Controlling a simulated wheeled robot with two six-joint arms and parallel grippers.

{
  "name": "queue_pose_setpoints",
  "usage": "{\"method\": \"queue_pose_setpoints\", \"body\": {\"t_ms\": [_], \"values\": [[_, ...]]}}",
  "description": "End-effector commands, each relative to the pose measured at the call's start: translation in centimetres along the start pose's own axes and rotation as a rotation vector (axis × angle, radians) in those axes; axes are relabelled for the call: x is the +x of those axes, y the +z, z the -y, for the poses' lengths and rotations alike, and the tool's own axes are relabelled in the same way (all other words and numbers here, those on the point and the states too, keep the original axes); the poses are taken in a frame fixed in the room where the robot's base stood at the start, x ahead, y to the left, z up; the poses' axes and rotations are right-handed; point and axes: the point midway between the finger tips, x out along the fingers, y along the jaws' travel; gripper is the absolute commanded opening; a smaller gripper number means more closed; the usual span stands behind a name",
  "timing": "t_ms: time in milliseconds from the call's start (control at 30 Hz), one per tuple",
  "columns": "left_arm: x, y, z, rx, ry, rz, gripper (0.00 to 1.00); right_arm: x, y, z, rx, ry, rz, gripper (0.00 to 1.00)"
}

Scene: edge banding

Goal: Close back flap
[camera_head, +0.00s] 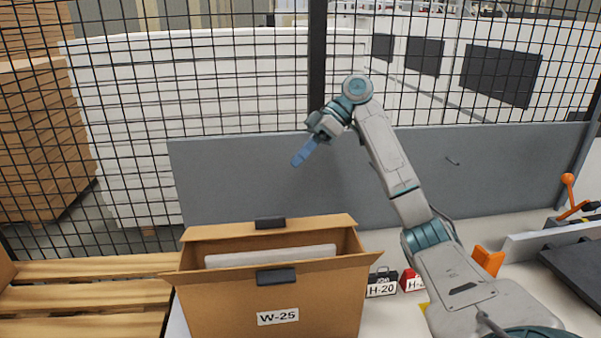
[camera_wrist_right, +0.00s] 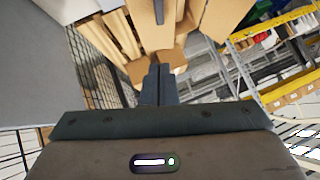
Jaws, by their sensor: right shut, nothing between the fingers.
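An open cardboard box (camera_head: 215,300) labelled W-25 stands at the front centre of the head view, with a pale flat panel (camera_head: 270,256) inside. Its back flap (camera_head: 215,230) stands up along the far edge, with a dark block (camera_head: 270,223) at its top middle. The front flap (camera_head: 335,268) slopes outward and carries another dark block (camera_head: 276,276). My right gripper (camera_head: 298,160) is shut and empty, above and behind the box, apart from it. Its closed fingers also show in the right wrist view (camera_wrist_right: 158,85). My left gripper is not in view.
Black and red bins (camera_head: 381,284) stand right of the box. A wooden pallet (camera_head: 90,295) lies to the left. A grey panel (camera_head: 230,180) and a mesh fence rise behind. An orange-handled clamp (camera_head: 570,195) is at far right.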

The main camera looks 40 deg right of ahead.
Motion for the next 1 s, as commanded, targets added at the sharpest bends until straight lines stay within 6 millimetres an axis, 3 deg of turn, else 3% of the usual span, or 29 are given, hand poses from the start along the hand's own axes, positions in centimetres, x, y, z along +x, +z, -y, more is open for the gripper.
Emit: {"method": "queue_pose_setpoints", "body": {"t_ms": [33, 100, 433, 700, 1000], "values": [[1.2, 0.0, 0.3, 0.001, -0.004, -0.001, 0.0, 1.2, 0.4, -0.2, -0.002, 0.0, 0.0, 0.0], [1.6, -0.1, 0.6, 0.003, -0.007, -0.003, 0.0, 2.2, 0.3, -0.1, -0.001, -0.001, 0.0, 0.0], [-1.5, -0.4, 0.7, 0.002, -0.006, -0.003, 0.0, 9.0, -0.2, 0.2, 0.004, -0.001, 0.001, 0.0], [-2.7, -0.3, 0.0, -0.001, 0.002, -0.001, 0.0, 10.9, 2.2, 0.0, 0.004, 0.002, 0.001, 0.0], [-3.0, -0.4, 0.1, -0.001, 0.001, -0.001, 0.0, 11.7, 2.9, -0.1, 0.003, 0.004, -0.001, 0.0]]}}
